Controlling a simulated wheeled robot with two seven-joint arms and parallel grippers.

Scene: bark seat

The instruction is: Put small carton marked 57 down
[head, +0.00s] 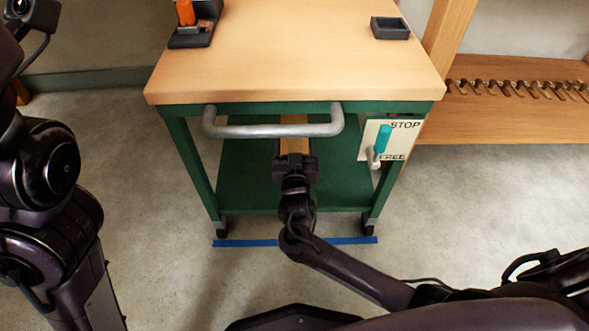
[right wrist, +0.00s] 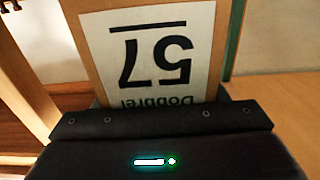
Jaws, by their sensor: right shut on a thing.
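The small carton marked 57 (head: 294,146) is brown and shows in the head view behind the cart's handle and under the front edge of its top. In the right wrist view the carton (right wrist: 92,50) fills the upper middle, its white label with 57 upside down. My right gripper (head: 295,160) is shut on the carton, in front of the cart, with the green lower shelf (head: 240,180) behind and below. I cannot tell whether the carton touches anything else. My left arm is at the left edge; its gripper is not in view.
The cart's wooden top (head: 290,55) holds a small dark tray (head: 390,28) and a dark holder with an orange item (head: 186,14). A grey handle (head: 225,127) crosses the front. A STOP/FREE sign (head: 405,140) with a teal lever hangs at right. Blue tape (head: 345,240) marks the floor.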

